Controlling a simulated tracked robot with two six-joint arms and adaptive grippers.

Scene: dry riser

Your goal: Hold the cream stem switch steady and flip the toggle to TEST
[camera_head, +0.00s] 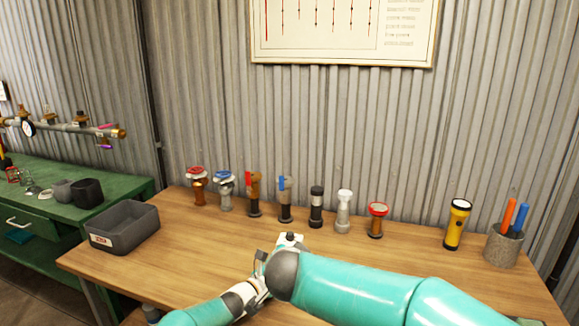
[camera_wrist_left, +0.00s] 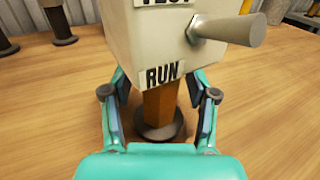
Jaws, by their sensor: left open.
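The cream stem switch (camera_wrist_left: 165,35) fills the upper middle of the left wrist view. It is a cream box upright on a brown stem (camera_wrist_left: 160,105) with a dark round base on the table. A RUN label is on its lower face, and a TEST label is cut off at the top. Its grey toggle (camera_wrist_left: 230,30) sticks out to the right; I cannot tell its setting. My left gripper (camera_wrist_left: 158,80) is open, one finger each side of the stem. In the head view, the switch's top (camera_head: 290,238) shows behind my right arm, beside my left gripper (camera_head: 261,262). My right gripper is out of sight.
A row of several valves and fittings (camera_head: 285,200) stands along the back of the wooden table (camera_head: 185,265). A grey bin (camera_head: 122,232) is at the left. A yellow flashlight (camera_head: 456,225) and a pen cup (camera_head: 502,248) are at the right. A green bench (camera_head: 50,240) stands further left.

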